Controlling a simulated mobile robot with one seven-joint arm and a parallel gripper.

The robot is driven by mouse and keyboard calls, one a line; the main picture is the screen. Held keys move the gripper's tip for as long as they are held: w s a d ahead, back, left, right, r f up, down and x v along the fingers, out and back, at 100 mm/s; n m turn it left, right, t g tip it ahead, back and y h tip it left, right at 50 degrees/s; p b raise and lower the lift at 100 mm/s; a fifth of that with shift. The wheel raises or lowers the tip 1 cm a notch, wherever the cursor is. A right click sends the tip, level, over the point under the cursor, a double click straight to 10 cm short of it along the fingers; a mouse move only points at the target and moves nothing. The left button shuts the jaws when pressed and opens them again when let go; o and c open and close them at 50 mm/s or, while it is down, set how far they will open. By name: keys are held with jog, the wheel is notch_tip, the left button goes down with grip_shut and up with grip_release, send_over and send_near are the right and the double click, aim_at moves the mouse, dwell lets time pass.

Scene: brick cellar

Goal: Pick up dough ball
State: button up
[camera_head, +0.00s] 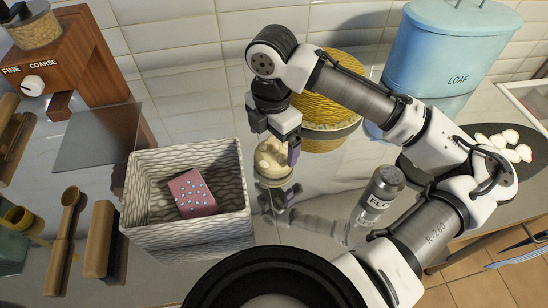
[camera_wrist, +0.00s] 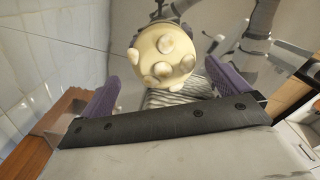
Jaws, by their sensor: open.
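The dough ball (camera_head: 272,160) is pale cream with round bumps, on the glossy counter between the woven white basket and the yellow basket. My gripper (camera_head: 274,143) is above it, pointing down, with a purple finger beside its right side in the head view. In the wrist view the dough ball (camera_wrist: 162,52) shows beyond the gap between my two spread purple fingers (camera_wrist: 164,88). My gripper is open and empty. The ball's upper part is partly hidden by my gripper in the head view. I cannot tell whether the fingers touch it.
The white basket (camera_head: 186,239) at left holds a pink dotted block (camera_head: 192,193). A yellow woven basket (camera_head: 336,100) stands close behind my gripper. A steel shaker (camera_head: 377,195) is to the right. A blue LOAF bin (camera_head: 445,45) stands at the back right. Wooden utensils (camera_head: 65,230) lie far left.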

aim_at(274, 149)
jog(key=shift+s+d+f+p, duration=0.1)
jog(key=shift+f+p, duration=0.15)
jog(key=shift+f, duration=1.1)
jog(key=shift+s+d+f+p, duration=0.1)
jog(key=shift+f+p, duration=0.15)
jog(key=shift+f, duration=1.05)
jog(key=c, duration=1.2)
